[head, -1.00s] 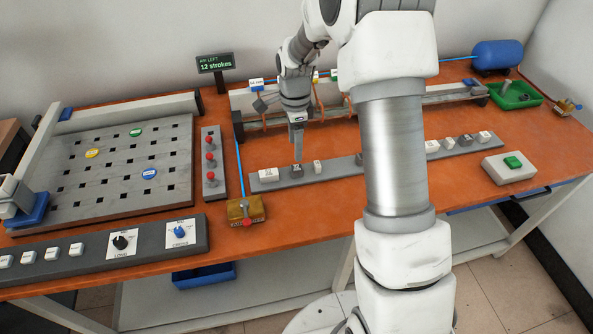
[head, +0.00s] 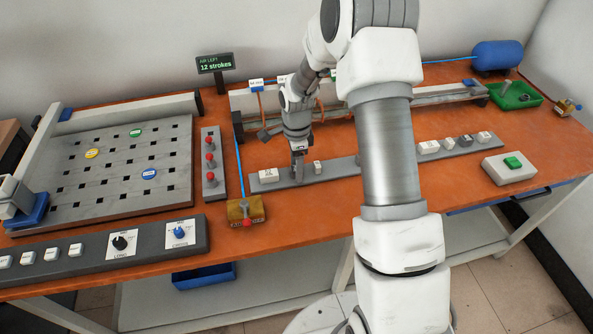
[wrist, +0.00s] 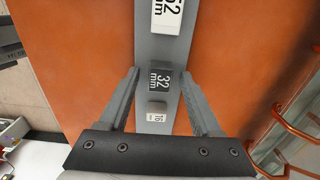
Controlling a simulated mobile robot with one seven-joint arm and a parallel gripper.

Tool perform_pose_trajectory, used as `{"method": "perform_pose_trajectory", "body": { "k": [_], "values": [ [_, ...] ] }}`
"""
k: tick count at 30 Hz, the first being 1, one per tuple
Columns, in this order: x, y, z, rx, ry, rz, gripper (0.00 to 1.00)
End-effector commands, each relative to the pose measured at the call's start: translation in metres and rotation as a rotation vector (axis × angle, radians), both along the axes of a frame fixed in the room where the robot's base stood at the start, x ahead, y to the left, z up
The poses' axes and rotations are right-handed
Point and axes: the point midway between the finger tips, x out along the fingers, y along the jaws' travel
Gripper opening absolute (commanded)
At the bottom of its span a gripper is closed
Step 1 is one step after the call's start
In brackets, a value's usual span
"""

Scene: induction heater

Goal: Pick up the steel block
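A light grey rack (head: 340,168) on the orange bench carries small marked blocks. A dark grey block marked 32 mm (wrist: 160,79) sits on it. A white-marked block, apparently 52 mm (wrist: 167,15), is beyond it in the wrist view, and a small 16 mm block (wrist: 157,107) is nearer. None is labelled steel, so I cannot confirm which is the steel block. My gripper (wrist: 160,74) is open and empty, with one fingertip on each side of the 32 mm block. In the head view my gripper (head: 298,176) points down over the rack and hides that block.
More blocks (head: 465,141) stand at the rack's right end. A red-knobbed panel (head: 212,165) and the slotted plate (head: 110,170) are left. Copper coils (wrist: 292,130) and a long rail (head: 440,93) lie behind. A green-button box (head: 509,166) stands right. Bare bench borders the rack.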

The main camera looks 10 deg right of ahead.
Motion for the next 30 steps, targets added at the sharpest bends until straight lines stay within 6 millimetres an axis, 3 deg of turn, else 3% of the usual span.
{"method": "perform_pose_trajectory", "body": {
  "k": [1, 10, 23, 30],
  "values": [
    [0.0, 0.0, 0.0, 0.0, 0.0, 0.0, 0.54],
    [0.0, 0.0, 0.0, 0.0, 0.0, 0.0, 0.0],
    [0.0, 0.0, 0.002, 0.0, -0.001, 0.0, 0.0],
    [0.001, 0.0, 0.032, -0.001, -0.006, 0.0, 0.0]
  ]
}}
